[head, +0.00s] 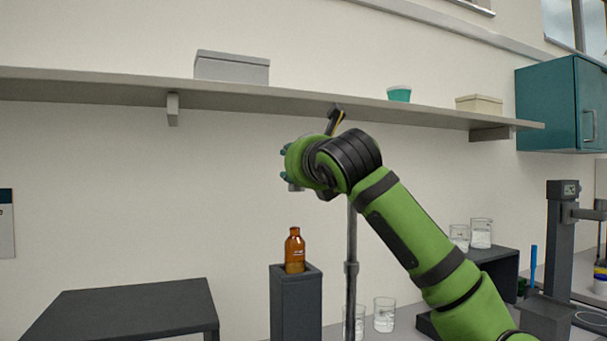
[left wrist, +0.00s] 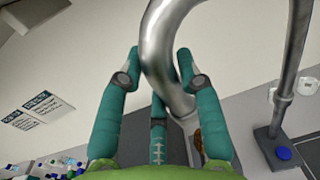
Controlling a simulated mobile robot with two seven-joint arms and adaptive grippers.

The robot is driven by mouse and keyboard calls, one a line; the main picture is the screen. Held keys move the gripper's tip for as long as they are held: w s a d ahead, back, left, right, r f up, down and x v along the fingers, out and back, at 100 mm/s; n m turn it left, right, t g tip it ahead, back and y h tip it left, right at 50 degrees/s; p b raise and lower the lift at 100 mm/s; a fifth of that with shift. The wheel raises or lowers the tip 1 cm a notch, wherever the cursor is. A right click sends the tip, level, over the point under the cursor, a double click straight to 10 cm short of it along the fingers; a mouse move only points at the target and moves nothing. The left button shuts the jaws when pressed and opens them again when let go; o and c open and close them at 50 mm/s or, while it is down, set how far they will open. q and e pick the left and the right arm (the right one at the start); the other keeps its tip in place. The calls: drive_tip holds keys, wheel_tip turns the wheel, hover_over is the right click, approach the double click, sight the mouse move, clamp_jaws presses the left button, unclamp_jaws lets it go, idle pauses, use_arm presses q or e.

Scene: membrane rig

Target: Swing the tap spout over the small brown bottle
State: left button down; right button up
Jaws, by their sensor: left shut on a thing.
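The tap has a dark grey metal column (head: 351,270) in the head view, its top hidden behind my left arm. In the left wrist view its curved silver spout (left wrist: 158,30) passes between the teal fingers of my left gripper (left wrist: 158,68), which is shut on it. In the head view the left gripper (head: 286,160) is mostly hidden by its own wrist. The small brown bottle (head: 295,252) stands upright on a dark square pedestal (head: 296,305), almost directly below the gripper in the picture. A brown patch of it (left wrist: 197,139) shows beside the spout. My right gripper is out of view.
A wall shelf (head: 90,84) runs above, with a grey box (head: 231,66), a teal cup (head: 399,94) and a beige box (head: 479,104). Glass beakers (head: 384,314) stand right of the column. A dark table (head: 130,310) is at lower left.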

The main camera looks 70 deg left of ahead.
use_arm(q)
drive_tip(key=shift+s+a+f, duration=0.1)
drive_tip(key=shift+a+f, duration=0.1)
drive_tip(key=shift+a, duration=0.1)
drive_tip(key=shift+r, duration=0.1)
drive_tip(key=c, duration=0.8)
unclamp_jaws()
drive_tip(key=shift+d, duration=0.1)
drive_tip(key=d, duration=1.1)
drive_tip(key=shift+d, duration=0.1)
